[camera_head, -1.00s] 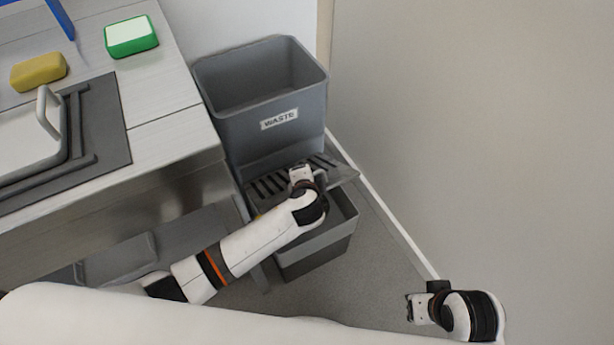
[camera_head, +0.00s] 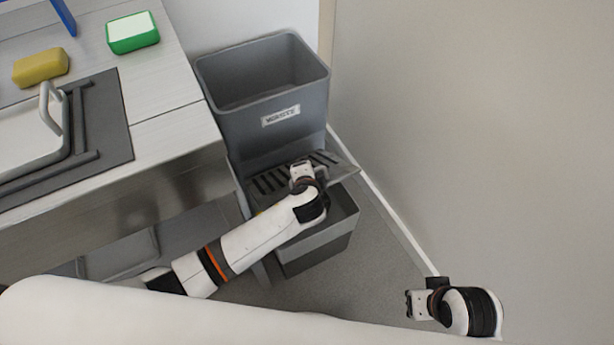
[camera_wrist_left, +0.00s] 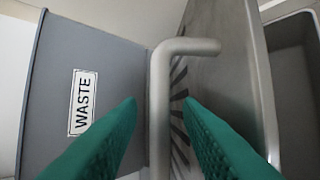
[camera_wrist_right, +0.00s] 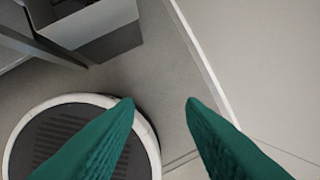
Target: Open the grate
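The grate (camera_head: 268,182) is a grey metal plate with dark slots. It lies over the back part of a grey lower bin (camera_head: 318,240), whose front part is uncovered. My left gripper (camera_head: 300,166) is at the grate. In the left wrist view the bent grey handle (camera_wrist_left: 160,115) stands between its two green fingers (camera_wrist_left: 160,100), which are apart with gaps on both sides; the grate plate (camera_wrist_left: 225,60) is just to the right. My right gripper (camera_head: 414,305) is open and empty, away at the lower right; its spread fingers (camera_wrist_right: 160,100) hold nothing.
A tall grey bin labelled WASTE (camera_head: 281,115) stands behind the grate. A counter (camera_head: 165,95) with a yellow sponge (camera_head: 41,68), a green-and-white block (camera_head: 132,33) and a handled lid (camera_head: 28,138) is at left. A wall (camera_head: 470,130) bounds the right.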

